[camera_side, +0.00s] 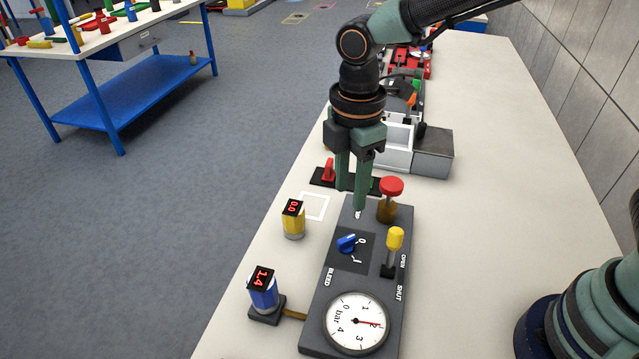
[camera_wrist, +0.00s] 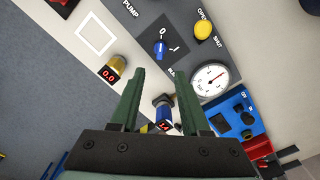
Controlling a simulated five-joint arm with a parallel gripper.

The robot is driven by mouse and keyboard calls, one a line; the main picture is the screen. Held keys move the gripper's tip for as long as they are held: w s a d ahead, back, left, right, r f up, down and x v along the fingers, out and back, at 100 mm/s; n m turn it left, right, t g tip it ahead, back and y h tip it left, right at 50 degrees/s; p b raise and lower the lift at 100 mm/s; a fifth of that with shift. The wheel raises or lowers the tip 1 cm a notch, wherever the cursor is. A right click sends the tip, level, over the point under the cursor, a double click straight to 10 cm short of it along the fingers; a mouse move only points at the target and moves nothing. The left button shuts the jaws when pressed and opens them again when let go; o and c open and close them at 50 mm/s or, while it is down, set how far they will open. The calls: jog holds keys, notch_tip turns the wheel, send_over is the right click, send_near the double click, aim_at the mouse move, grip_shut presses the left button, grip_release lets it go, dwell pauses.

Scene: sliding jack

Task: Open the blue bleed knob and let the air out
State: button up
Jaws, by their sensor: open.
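The blue bleed knob (camera_side: 347,243) sits on a dark square of the grey panel (camera_side: 318,318), by the marks 0 and 1 and the word BLEED. In the wrist view the knob (camera_wrist: 159,48) points near the 0. My gripper (camera_side: 352,195) is open and empty, pointing down above the panel's far end, apart from the knob. In the wrist view its fingers (camera_wrist: 168,95) are spread. The round gauge (camera_side: 356,324) is marked in bar, its red needle near 2. A blue cylinder (camera_side: 263,293) with a display reading 1.4 stands left of the panel.
A yellow-topped lever (camera_side: 394,240) stands by OPEN and SHUT, right of the knob. A red-capped plunger (camera_side: 390,188) stands at the panel's far right. A yellow cylinder (camera_side: 293,217) reads 0.0, near a white square outline (camera_side: 314,206). The bench right of the panel is clear.

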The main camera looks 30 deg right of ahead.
aim_at(347, 239)
notch_tip(347, 239, down, 11)
jog(key=shift+f, duration=0.2)
jog(key=shift+c, duration=0.3)
grip_shut()
